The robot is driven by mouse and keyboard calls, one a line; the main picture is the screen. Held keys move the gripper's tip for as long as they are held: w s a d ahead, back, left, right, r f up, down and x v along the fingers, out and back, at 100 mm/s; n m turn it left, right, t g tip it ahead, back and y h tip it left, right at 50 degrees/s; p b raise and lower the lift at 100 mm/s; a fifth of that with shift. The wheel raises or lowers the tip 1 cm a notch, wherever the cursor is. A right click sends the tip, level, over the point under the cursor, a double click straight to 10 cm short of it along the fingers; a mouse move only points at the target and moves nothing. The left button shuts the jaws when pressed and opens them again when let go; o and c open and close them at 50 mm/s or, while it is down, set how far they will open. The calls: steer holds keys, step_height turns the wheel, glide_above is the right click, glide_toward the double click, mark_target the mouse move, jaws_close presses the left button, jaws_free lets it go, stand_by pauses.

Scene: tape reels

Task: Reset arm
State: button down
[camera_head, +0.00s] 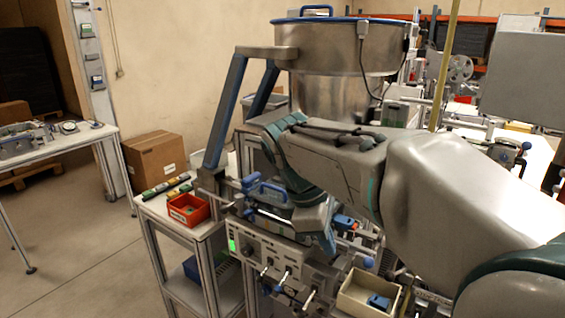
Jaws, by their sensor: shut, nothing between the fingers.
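My arm reaches in from the right edge, and its grey forearm runs left across the middle of the view. The wrist bends down in front of a bench machine. My gripper (327,243) points down at the end of the wrist, close to the machine's front right side. It is shut and holds nothing. The fingers are small and partly lost against the machine, so I cannot tell whether they touch it.
The grey machine (268,248) has a green display, beneath a large metal bowl (327,45). A red bin (188,209) stands on the side shelf. A beige bin (362,299) holds a blue piece. A cardboard box (157,160) stands behind.

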mark_target(375, 250)
steer(key=s+d+f+m+t+y, duration=0.3)
steer(key=s+d+f+m+y, duration=0.15)
steer(key=s+f+m, duration=0.8)
steer(key=w+a+r+n+g+h, duration=0.2)
steer(key=w+a+r+n+h, duration=0.15)
steer(key=w+r+n, duration=0.4)
steer(key=w+a+r+n+g+h, duration=0.1)
steer(key=w+a+r+n+h, duration=0.1)
steer(key=w+a+r+n, duration=0.4)
steer(key=d+f+n, duration=0.2)
steer(key=d+f, duration=0.4)
steer(key=d, duration=0.4)
steer(key=shift+w+d+f+p, duration=0.25)
steer(key=shift+d+f+p, duration=0.05)
steer(key=shift+p, duration=0.1)
